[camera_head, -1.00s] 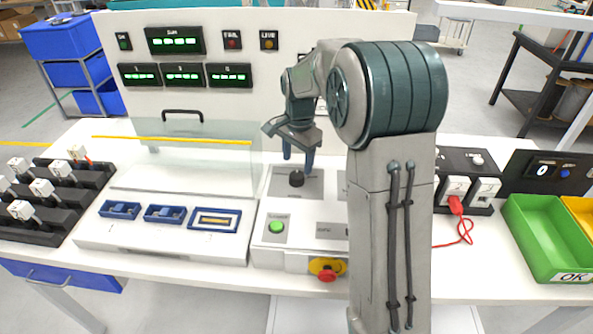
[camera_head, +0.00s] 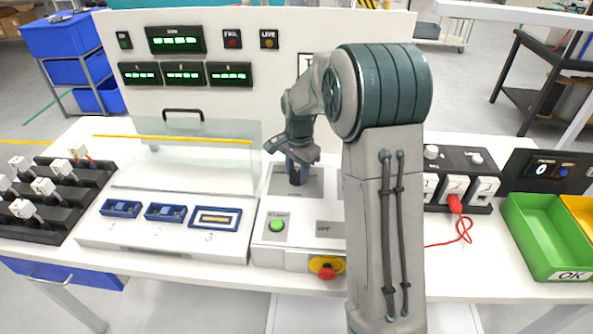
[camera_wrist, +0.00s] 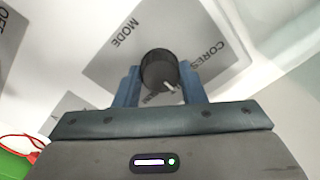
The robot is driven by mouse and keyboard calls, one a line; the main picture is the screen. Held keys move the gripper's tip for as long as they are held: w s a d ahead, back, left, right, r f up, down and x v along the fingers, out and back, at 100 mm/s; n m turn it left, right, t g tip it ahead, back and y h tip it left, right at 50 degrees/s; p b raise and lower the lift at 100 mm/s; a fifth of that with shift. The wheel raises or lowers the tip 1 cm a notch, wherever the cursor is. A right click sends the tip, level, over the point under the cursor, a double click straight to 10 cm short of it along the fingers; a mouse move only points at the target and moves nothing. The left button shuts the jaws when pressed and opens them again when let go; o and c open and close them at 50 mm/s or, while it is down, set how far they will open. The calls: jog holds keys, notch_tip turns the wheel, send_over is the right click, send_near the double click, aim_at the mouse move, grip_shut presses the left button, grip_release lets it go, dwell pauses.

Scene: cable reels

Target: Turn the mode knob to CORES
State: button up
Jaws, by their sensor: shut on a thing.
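The black mode knob (camera_wrist: 158,66) is a round dial on a grey plate (camera_wrist: 100,68). Another label below the knob is partly hidden. My gripper (camera_wrist: 160,86) is shut on the knob, with one blue finger on each side. In the head view my gripper (camera_head: 296,170) reaches down over the knob (camera_head: 295,178), which is mostly covered.
A green button (camera_head: 277,226) and a red stop button on yellow (camera_head: 326,268) sit in front. A clear cover (camera_head: 190,160) stands left, behind blue sockets (camera_head: 165,213). A green bin (camera_head: 545,235) and a red cable (camera_head: 458,228) are at the right.

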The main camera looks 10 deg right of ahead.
aim_at(299, 173)
jog(key=n+b, duration=0.1)
jog(key=n, duration=1)
jog(key=shift+w+r+n, duration=0.1)
jog(key=shift+n, duration=0.3)
dwell(0.7)
jog(key=o, duration=1)
jog(key=shift+b, duration=0.3)
jog(key=r, duration=1.3)
jog(key=shift+d+r+b, duration=0.3)
jog(key=shift+r+b, duration=0.1)
